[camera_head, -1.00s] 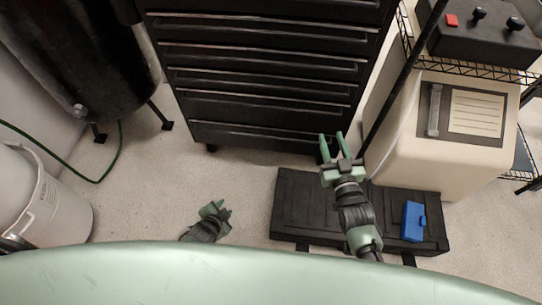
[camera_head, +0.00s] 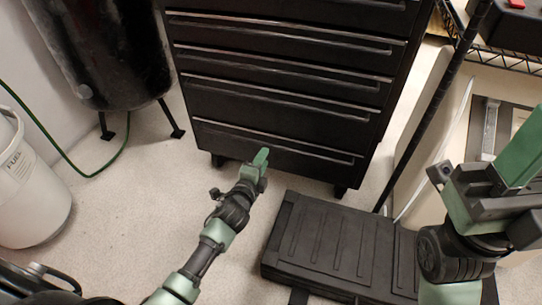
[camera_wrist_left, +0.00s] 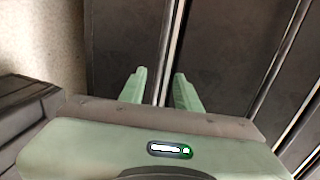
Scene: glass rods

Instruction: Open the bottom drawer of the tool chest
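The black tool chest (camera_head: 285,88) stands at the top centre of the head view, with several drawers. The bottom drawer (camera_head: 315,167) looks closed, and its long metal handle (camera_head: 320,149) runs across its top. My left gripper (camera_head: 262,157) is at the front of this drawer, near the handle's middle. In the left wrist view its two green fingers (camera_wrist_left: 160,90) are apart, with a handle bar (camera_wrist_left: 168,50) running between them. I cannot tell whether they touch it. My right gripper (camera_head: 510,165) is raised close to the camera at the right, away from the chest; its fingertips do not show clearly.
A black case (camera_head: 335,245) lies on the floor in front of the chest's right side. A dark pole and a beige container (camera_head: 420,150) stand to the right. A black tank (camera_head: 95,50) and white bucket (camera_head: 30,190) are at the left. The floor before the chest's left is clear.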

